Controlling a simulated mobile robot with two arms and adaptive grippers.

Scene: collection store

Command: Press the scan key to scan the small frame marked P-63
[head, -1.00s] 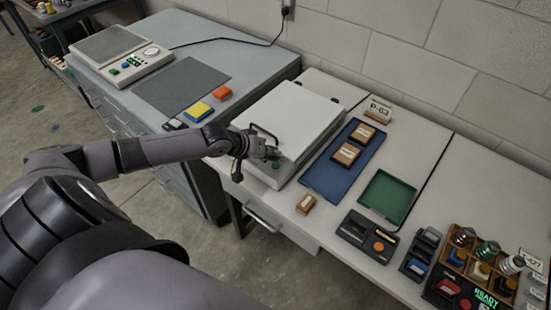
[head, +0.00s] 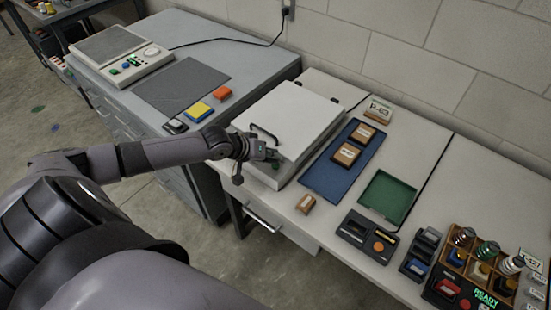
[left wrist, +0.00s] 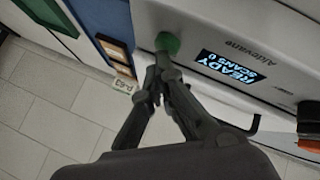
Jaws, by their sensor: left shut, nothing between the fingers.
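The white scanner (head: 292,112) stands on the bench with its lid down. In the left wrist view its display (left wrist: 232,70) reads "READY SCANS 0", and the round green scan key (left wrist: 167,43) sits beside it. My left gripper (left wrist: 163,62) is shut and empty, its fingertips right at the key; I cannot tell whether they touch it. In the head view the left gripper (head: 272,156) is at the scanner's front edge. Anything under the lid is hidden. My right gripper is out of view.
The blue tray (head: 318,180) holds two small brown frames (head: 365,133). A small wooden block (head: 305,204) lies at the bench front. A green tray (head: 388,197), a dark device with an orange button (head: 368,236) and a bottle rack (head: 462,262) stand to the right.

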